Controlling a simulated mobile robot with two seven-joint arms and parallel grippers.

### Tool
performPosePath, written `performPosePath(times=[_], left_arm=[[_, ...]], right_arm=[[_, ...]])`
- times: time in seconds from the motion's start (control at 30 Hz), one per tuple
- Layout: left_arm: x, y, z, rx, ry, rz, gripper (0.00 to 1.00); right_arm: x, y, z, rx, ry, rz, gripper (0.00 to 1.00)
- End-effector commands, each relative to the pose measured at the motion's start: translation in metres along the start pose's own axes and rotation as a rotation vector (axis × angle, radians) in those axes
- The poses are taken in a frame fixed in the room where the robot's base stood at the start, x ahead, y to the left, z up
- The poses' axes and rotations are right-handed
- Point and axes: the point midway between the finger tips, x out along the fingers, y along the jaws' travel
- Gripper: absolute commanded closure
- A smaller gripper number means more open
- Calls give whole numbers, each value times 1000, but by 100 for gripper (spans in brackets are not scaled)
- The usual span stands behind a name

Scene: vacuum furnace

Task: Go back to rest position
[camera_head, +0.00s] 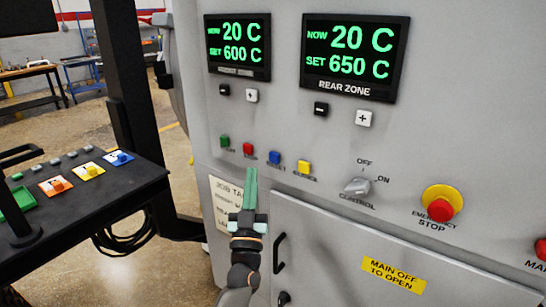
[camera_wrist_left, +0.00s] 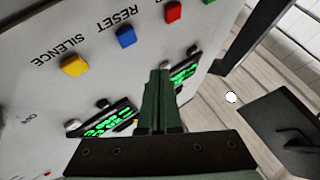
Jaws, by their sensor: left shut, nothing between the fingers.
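My left gripper (camera_head: 250,187) is in front of the furnace panel (camera_head: 310,210), below the row of coloured buttons. Its green fingers are shut together with nothing between them, pointing up in the head view. In the left wrist view the shut fingers (camera_wrist_left: 158,100) lie in front of the panel, apart from the blue button (camera_wrist_left: 126,37) and the yellow button (camera_wrist_left: 75,66). My right gripper is in neither view.
Left of the furnace stands a dark table (camera_head: 110,195) with coloured blocks. The panel carries two displays (camera_head: 355,57), a control knob (camera_head: 356,186) and an emergency stop (camera_head: 440,207). A door handle (camera_head: 279,253) sticks out close to my left arm.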

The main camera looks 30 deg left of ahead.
Motion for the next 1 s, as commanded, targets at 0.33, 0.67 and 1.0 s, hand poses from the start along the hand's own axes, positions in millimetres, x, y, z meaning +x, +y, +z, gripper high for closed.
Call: performPosePath(times=[0.33,0.67,1.0], left_arm=[[0,0,0,0,0,0,100],[-2,2,2,0,-6,7,100],[-144,60,89,-24,-432,402,100]], right_arm=[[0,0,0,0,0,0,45],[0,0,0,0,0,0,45],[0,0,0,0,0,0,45]])
